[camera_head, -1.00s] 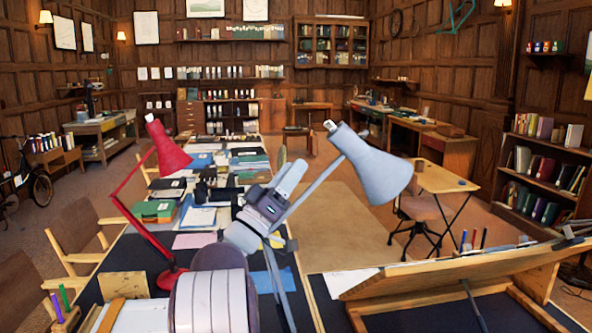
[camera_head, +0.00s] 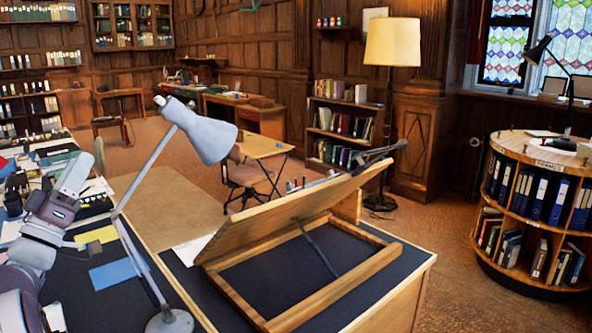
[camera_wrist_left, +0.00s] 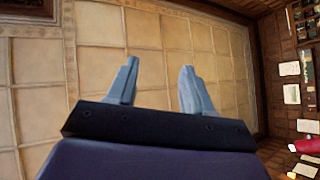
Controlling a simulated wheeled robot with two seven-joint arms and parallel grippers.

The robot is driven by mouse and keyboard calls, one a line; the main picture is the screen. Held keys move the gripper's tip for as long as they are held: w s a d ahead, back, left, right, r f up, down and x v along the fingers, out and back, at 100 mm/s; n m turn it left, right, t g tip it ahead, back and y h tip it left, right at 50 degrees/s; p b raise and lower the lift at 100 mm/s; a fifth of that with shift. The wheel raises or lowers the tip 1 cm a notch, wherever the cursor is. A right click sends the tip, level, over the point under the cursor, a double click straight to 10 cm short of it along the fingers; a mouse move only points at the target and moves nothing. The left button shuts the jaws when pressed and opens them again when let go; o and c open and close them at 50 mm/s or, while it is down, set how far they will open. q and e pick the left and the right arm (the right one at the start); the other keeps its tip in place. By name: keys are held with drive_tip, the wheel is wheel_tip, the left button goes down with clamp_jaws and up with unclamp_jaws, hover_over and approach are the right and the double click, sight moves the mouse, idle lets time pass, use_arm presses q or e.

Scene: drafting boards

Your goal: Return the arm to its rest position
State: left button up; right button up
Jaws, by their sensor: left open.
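My left gripper (camera_head: 76,172) is at the left edge of the head view, pointing up and raised over the dark desk. In the left wrist view its two pale fingers (camera_wrist_left: 158,78) stand apart with nothing between them. A grey desk lamp (camera_head: 206,134) is to the right of the gripper, its thin stand rising from a base on the desk. The gripper appears apart from the lamp. My right gripper does not show in either view.
A tilted wooden drafting board (camera_head: 290,220) stands on the dark desk to the right of the lamp. Papers and books crowd the table at left. A floor lamp (camera_head: 392,42) and a round bookcase (camera_head: 545,150) are farther right. Open floor lies between.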

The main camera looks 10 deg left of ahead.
use_arm(q)
drive_tip(key=w+a+f+n+g+y, duration=0.1)
drive_tip(key=a+f+n+g+y, duration=0.4)
drive_tip(key=a+f+g+y, duration=0.45)
drive_tip(key=s+d+f+g+p, duration=0.1)
drive_tip(key=d+f+g, duration=0.2)
drive_tip(key=f, duration=0.5)
drive_tip(key=s+d+f+g, duration=0.1)
drive_tip(key=d+f+g, duration=0.15)
drive_tip(key=f, duration=0.45)
drive_tip(key=s+d+f+m+g+h+p, duration=0.1)
drive_tip(key=s+d+f+m+g+h, duration=0.3)
drive_tip(key=d+f, duration=0.7)
drive_tip(key=s+d+m+g+h, duration=0.1)
drive_tip(key=s+d, duration=0.3)
drive_tip(key=d, duration=0.4)
drive_tip(key=s+d+m+g+h+p, duration=0.1)
drive_tip(key=s+d+m+g, duration=0.1)
drive_tip(key=d, duration=0.6)
drive_tip(key=s+d+m+g+h+p, duration=0.1)
drive_tip(key=s+d+m+g, duration=0.1)
drive_tip(key=s+d, duration=0.4)
drive_tip(key=d, duration=0.2)
drive_tip(key=shift+s+d+m+g, duration=0.3)
drive_tip(key=shift+s+m, duration=0.1)
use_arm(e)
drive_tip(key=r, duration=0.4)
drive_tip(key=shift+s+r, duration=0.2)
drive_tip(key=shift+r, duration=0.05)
